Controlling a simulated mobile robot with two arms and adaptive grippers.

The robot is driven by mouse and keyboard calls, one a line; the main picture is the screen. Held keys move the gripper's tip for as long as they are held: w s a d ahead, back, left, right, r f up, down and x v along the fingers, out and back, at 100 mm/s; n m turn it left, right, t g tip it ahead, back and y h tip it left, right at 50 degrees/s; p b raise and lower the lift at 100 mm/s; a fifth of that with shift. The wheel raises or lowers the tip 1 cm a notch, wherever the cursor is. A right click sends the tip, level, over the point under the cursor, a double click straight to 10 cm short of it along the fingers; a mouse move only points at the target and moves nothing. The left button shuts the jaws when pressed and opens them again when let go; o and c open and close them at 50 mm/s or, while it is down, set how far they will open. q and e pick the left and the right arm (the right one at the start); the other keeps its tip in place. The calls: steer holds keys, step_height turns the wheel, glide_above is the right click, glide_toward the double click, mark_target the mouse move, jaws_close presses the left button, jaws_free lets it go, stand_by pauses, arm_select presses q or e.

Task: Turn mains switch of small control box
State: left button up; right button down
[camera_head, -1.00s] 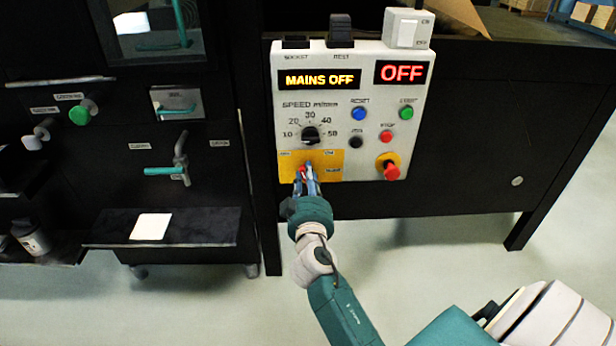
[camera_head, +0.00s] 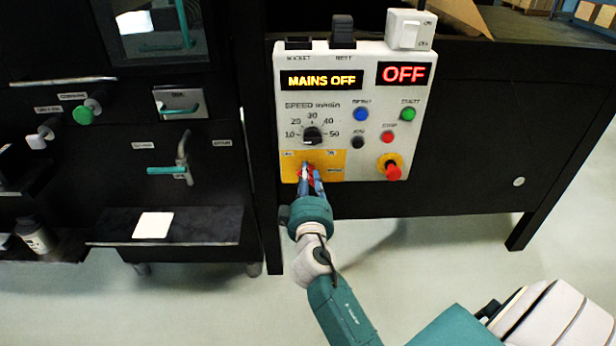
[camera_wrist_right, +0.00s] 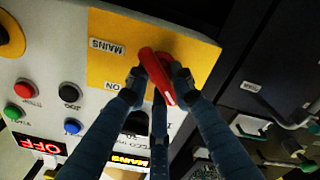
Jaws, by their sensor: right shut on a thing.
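The small control box (camera_head: 350,100) is a pale panel on the front of a dark bench in the head view. Its displays read "MAINS OFF" (camera_head: 321,80) and "OFF" (camera_head: 404,73). The red mains switch handle (camera_wrist_right: 157,72) sits on a yellow plate (camera_wrist_right: 110,30) at the box's lower left. My right gripper (camera_head: 309,178) reaches up to it from below. In the right wrist view its fingers (camera_wrist_right: 155,85) are shut on the red handle from both sides. The fingers hide part of the handle in the head view. My left gripper is not in view.
A black speed knob (camera_head: 312,136) is just above the yellow plate. A red emergency stop (camera_head: 392,170) and several buttons are to the right. A white rocker switch box (camera_head: 405,29) is on top. A dark cabinet with a shelf (camera_head: 195,222) stands left.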

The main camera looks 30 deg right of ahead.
steer(key=c, duration=1.5)
jaws_free()
steer(key=shift+c, duration=0.2)
steer(key=shift+s+a, duration=0.1)
steer(key=shift+s, duration=0.1)
steer(key=v, duration=0.7)
steer(key=shift+s, duration=0.1)
